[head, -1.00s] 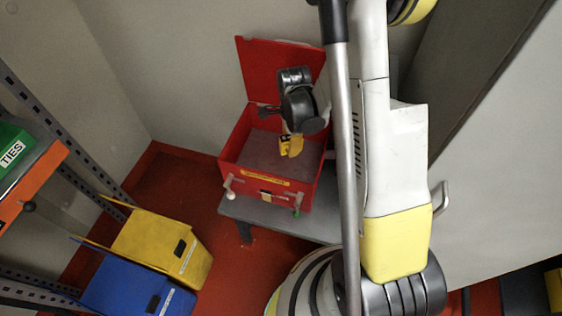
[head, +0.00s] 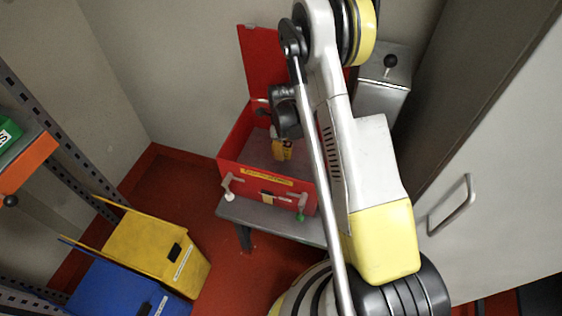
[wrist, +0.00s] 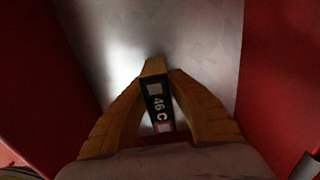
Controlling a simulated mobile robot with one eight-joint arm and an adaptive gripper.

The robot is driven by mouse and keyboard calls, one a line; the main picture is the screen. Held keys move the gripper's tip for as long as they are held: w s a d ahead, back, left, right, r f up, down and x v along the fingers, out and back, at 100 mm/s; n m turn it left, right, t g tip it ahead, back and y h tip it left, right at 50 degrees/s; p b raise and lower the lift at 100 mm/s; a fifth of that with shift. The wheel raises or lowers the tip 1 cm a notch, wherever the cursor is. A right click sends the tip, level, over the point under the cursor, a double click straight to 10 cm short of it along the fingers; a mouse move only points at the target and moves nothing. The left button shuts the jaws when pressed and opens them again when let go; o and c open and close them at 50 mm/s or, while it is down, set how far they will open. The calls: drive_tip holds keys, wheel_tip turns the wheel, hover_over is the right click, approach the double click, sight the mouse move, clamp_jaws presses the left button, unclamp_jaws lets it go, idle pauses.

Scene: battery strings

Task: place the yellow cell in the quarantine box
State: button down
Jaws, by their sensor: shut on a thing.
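The yellow cell (wrist: 154,67) shows in the wrist view between my fingers, with a dark label reading "46 C" on its side. My gripper (wrist: 157,82) has yellow-orange fingers shut on it. The red quarantine box (head: 245,172) stands with its lid (head: 262,70) raised at the back. In the head view my gripper (head: 281,158) is inside the box opening, above the grey floor. The cell cannot be told apart from the fingers there. In the wrist view the red walls stand on both sides of the bare grey floor (wrist: 205,45). The gap under the cell is unclear.
The box sits on a grey bench (head: 270,219). A yellow bin (head: 150,250) and a blue bin (head: 115,290) stand at lower left beside a shelf rack (head: 75,145). A grey cabinet door (head: 490,190) is at right. My arm covers the box's right side.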

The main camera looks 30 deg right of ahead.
sight(281, 162)
drive_tip(key=shift+w+f, duration=0.2)
wheel_tip(281, 162, down, 4)
drive_tip(key=shift+r+b, duration=0.1)
drive_tip(key=shift+b, duration=1.1)
drive_tip(key=shift+r, duration=0.1)
drive_tip(key=c, duration=1.4)
unclamp_jaws()
drive_tip(key=shift+o, duration=0.2)
